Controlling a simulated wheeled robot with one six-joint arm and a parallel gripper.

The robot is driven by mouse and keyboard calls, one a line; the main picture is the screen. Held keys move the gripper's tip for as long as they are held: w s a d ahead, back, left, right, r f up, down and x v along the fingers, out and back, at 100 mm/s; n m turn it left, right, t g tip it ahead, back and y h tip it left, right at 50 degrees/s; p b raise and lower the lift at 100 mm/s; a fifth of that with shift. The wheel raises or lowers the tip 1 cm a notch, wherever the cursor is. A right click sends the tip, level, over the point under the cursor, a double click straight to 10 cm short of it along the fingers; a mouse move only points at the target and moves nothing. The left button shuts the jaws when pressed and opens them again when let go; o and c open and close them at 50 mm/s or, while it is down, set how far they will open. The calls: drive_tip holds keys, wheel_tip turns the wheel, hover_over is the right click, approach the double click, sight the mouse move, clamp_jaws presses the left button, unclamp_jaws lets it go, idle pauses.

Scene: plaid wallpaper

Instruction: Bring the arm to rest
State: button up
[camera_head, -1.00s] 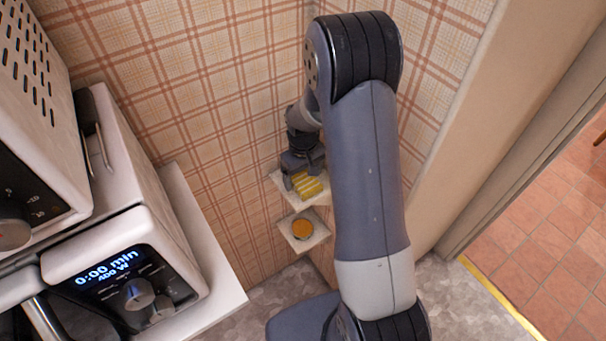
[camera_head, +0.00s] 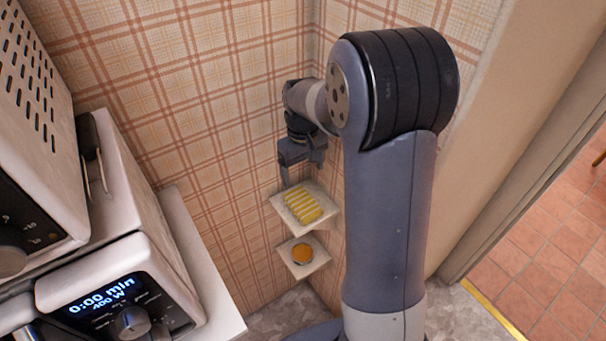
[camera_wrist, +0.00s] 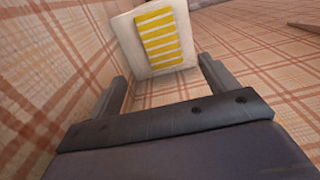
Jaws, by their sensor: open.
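My gripper (camera_head: 302,178) hangs from my bent arm near the wall corner, above and slightly behind a small white corner shelf. It is open and empty, and its two fingers also show in the wrist view (camera_wrist: 163,84). A yellow-and-white striped item (camera_head: 303,206) lies on the upper shelf (camera_head: 328,216). In the wrist view the striped item (camera_wrist: 157,38) lies beyond the fingertips, with a gap between them.
A lower corner shelf (camera_head: 294,268) holds a round orange item (camera_head: 302,254). On the left stand a microwave-like appliance (camera_head: 120,290) and a perforated white appliance (camera_head: 30,130). Plaid walls (camera_head: 210,90) meet behind my gripper. A doorway with a tiled floor (camera_head: 560,230) is at right.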

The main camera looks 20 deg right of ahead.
sight(303, 201)
wheel_tip(303, 201, down, 12)
drive_tip(key=shift+f, duration=0.1)
drive_tip(key=shift+w+r+p, duration=0.1)
drive_tip(key=shift+r+p, duration=0.2)
drive_tip(key=shift+p, duration=0.15)
drive_tip(key=shift+r+b, duration=0.3)
drive_tip(key=shift+r, duration=0.9)
